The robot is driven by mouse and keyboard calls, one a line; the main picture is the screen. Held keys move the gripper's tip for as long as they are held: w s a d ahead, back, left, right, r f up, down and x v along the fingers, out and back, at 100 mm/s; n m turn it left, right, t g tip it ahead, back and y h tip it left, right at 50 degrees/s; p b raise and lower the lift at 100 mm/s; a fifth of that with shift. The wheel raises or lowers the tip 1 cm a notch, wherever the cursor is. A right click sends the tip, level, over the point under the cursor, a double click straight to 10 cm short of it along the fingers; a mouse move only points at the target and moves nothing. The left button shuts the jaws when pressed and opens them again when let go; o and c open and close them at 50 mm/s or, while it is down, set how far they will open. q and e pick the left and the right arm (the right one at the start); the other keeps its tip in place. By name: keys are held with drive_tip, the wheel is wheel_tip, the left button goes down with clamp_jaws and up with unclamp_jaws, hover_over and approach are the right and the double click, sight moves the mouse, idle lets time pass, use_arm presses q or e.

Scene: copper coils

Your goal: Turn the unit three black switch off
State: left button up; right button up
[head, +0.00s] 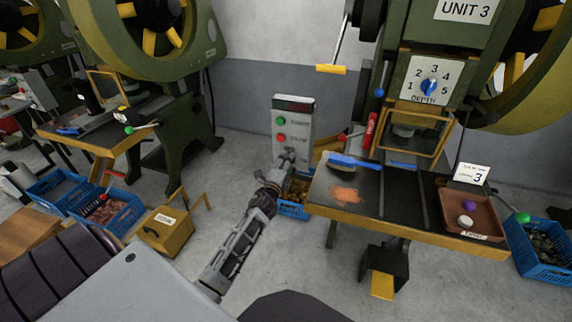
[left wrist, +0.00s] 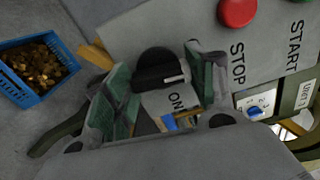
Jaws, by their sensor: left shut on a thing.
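The unit three control box (head: 293,130) stands on a grey post beside the press, with a green START button, a red STOP button and the switch below. In the left wrist view, the black switch (left wrist: 157,68) is a round knob with a white mark, next to the printed word ON. My left gripper (head: 288,158) reaches the lower part of the box and hides the switch in the head view. In the left wrist view, its green-padded fingers (left wrist: 160,84) are on both sides of the knob, shut on it. My right gripper is not in view.
The UNIT 3 press has a table (head: 343,203) with a blue brush (head: 354,161) and a brown tray (head: 446,213). A blue crate of copper pieces (left wrist: 42,75) stands on the floor close to the box. A yellow box (head: 168,232) stands on the floor to the left.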

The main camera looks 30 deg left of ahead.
use_arm(q)
drive_tip(key=shift+n, duration=0.8)
drive_tip(key=o, duration=1)
drive_tip(key=shift+v, duration=6)
